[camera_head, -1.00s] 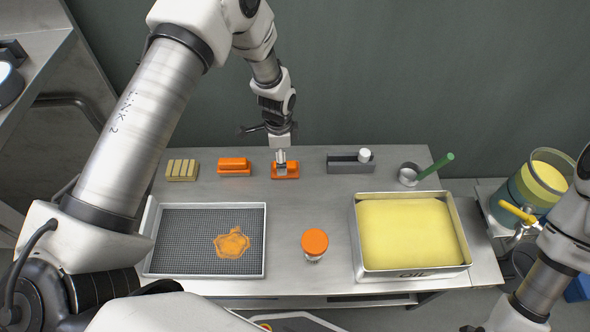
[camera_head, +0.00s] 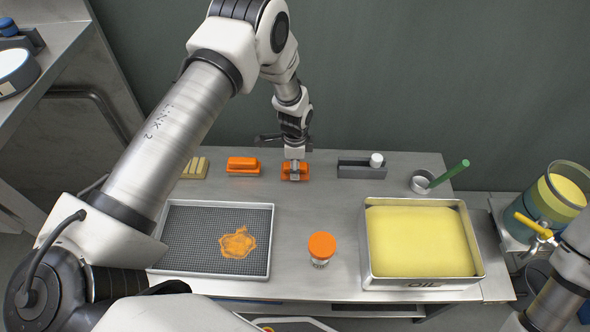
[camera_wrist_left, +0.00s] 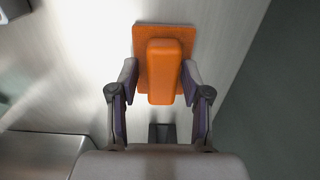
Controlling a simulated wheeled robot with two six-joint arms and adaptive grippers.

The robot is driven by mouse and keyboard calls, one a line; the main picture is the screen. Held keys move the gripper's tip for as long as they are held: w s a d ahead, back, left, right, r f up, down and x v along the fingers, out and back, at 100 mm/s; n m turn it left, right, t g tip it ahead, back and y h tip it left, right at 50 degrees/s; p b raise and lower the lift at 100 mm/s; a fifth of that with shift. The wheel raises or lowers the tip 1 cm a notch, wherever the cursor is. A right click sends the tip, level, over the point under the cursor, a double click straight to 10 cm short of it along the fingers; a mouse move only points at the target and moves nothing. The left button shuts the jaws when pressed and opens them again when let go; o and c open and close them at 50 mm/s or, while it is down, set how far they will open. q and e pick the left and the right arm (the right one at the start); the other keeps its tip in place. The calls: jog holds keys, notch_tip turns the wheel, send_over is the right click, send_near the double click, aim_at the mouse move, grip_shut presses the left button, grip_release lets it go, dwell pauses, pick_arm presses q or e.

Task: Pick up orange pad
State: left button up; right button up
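An orange pad (camera_head: 303,175) with a raised block handle lies near the back edge of the table. It also shows in the left wrist view, as a flat orange plate (camera_wrist_left: 195,35) with the handle standing on it. My left gripper (camera_head: 294,174) is down over this pad. In the left wrist view its open fingers (camera_wrist_left: 160,80) straddle the handle, one on each side, with a narrow gap at the left finger. A second orange pad (camera_head: 242,165) lies to the left. My right gripper is not in view; only part of my right arm shows at the lower right.
A yellow block piece (camera_head: 195,168) is at the left, a dark grey holder (camera_head: 355,171) right of the pads, and a green-handled cup (camera_head: 420,183) beyond. A mesh tray (camera_head: 271,240), an orange-lidded jar (camera_head: 321,246) and an oil tray (camera_head: 420,283) stand in front.

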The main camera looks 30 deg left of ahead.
pick_arm(q)
jog(key=shift+s+f, duration=0.15)
grip_shut()
